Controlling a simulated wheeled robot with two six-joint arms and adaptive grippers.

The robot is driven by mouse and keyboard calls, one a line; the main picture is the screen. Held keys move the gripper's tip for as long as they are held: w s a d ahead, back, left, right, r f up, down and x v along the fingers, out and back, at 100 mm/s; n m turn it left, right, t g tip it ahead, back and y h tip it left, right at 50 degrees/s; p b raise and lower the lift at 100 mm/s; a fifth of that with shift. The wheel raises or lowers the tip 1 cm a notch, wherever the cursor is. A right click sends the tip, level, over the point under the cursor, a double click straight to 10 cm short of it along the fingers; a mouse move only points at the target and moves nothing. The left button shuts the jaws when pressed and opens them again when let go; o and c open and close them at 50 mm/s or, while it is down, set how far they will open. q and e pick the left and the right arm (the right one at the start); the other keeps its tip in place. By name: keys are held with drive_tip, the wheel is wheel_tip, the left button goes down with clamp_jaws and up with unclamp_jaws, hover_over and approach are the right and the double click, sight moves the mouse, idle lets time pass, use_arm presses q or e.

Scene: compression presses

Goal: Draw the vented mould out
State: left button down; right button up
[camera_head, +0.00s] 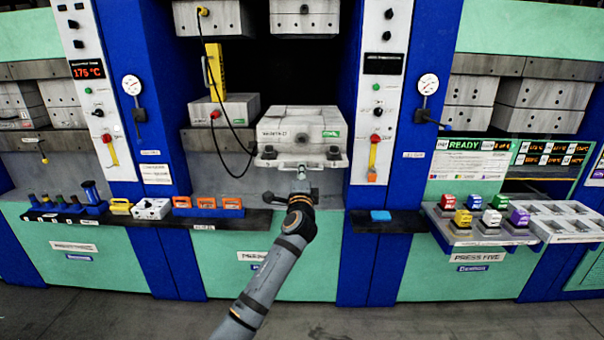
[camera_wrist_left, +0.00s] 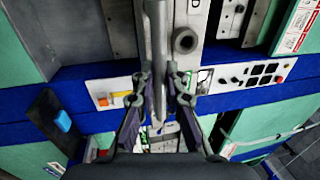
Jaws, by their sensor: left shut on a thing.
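The vented mould (camera_head: 300,125), a pale grey block with a dark-lettered front and a small green label, sits on the lower platen of the middle press and juts out at its front. A light bar handle (camera_head: 275,160) runs along its front edge. My left gripper (camera_head: 303,172) reaches up from below to the middle of that handle and is shut on it. In the left wrist view, a grey bar (camera_wrist_left: 157,45) lies between the fingers of the left gripper (camera_wrist_left: 161,85). My right gripper is in neither view.
Beside the mould stands another grey block (camera_head: 225,109) with a yellow tool (camera_head: 215,70) and a black cable. Coloured-handled pieces stand on a tray (camera_head: 468,236) at right. A blue pad (camera_head: 380,215) lies right of my arm.

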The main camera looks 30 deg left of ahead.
use_arm(q)
drive_tip(key=shift+w+a+r, duration=0.1)
drive_tip(key=shift+w+r, duration=0.1)
drive_tip(key=shift+r, duration=0.15)
drive_tip(key=c, duration=1.4)
unclamp_jaws()
drive_tip(key=shift+w+a+f, duration=0.1)
drive_tip(key=shift+w+f, duration=0.05)
drive_tip(key=v, duration=1.2)
